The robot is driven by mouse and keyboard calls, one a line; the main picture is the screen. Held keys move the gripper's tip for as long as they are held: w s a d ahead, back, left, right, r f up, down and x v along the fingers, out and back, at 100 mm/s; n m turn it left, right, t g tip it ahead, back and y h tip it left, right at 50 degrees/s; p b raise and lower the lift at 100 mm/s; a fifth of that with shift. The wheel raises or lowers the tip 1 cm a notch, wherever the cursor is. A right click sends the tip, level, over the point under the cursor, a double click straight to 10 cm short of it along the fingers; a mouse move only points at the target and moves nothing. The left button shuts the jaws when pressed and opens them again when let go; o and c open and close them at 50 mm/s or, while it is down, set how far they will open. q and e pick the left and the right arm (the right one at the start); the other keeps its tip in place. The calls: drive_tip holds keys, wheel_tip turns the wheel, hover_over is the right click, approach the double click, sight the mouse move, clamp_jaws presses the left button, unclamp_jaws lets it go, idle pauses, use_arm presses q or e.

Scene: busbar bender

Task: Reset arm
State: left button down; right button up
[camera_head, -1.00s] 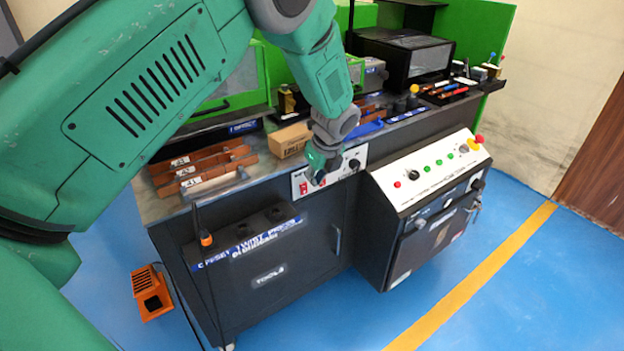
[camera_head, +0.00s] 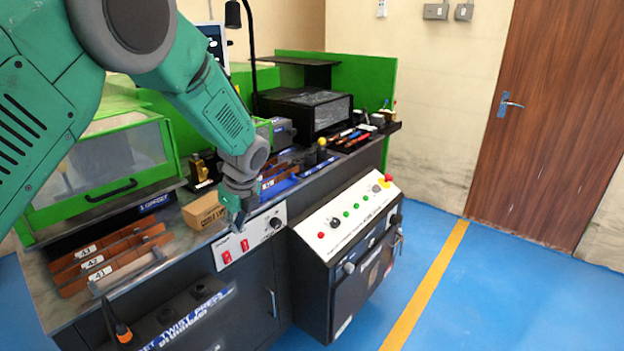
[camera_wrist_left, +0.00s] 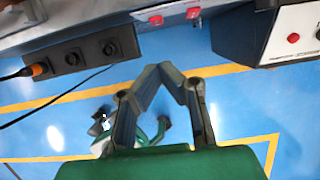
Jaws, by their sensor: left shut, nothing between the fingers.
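My left arm comes in from the upper left in the head view. Its gripper (camera_head: 238,222) points down in front of the small white switch panel (camera_head: 250,237) with red switches and a black knob. In the left wrist view the gripper (camera_wrist_left: 170,70) has its fingertips together with nothing between them. Blue floor shows behind the fingers there. The switch panel's red switches (camera_wrist_left: 156,20) show at the top of the wrist view, apart from the fingertips. My right gripper is not in view.
A cardboard box (camera_head: 203,211) and copper bars (camera_head: 110,255) lie on the bench. A sloped control console (camera_head: 350,215) stands to the right of the panel. A black socket box (camera_wrist_left: 85,55) with an orange plug is at the left. Open blue floor (camera_head: 480,300) lies at the right.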

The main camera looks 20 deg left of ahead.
use_arm(q)
drive_tip(key=s+d+f+n+h, duration=0.1)
drive_tip(key=s+d+f+n, duration=0.1)
drive_tip(key=s+f+n, duration=0.5)
drive_tip(key=s+d+f+n+h, duration=0.2)
drive_tip(key=s+d+f+n, duration=0.1)
drive_tip(key=s+f, duration=0.8)
drive_tip(key=s+f+n, duration=0.2)
drive_tip(key=s+n, duration=0.4)
drive_tip(key=s, duration=0.4)
drive_tip(key=s+d+f+n, duration=0.1)
drive_tip(key=s+n, duration=0.4)
drive_tip(key=s, duration=0.5)
drive_tip(key=shift+s+d+f+n+g, duration=0.25)
drive_tip(key=shift+s+f+n+g, duration=0.05)
drive_tip(key=shift+f+n, duration=0.1)
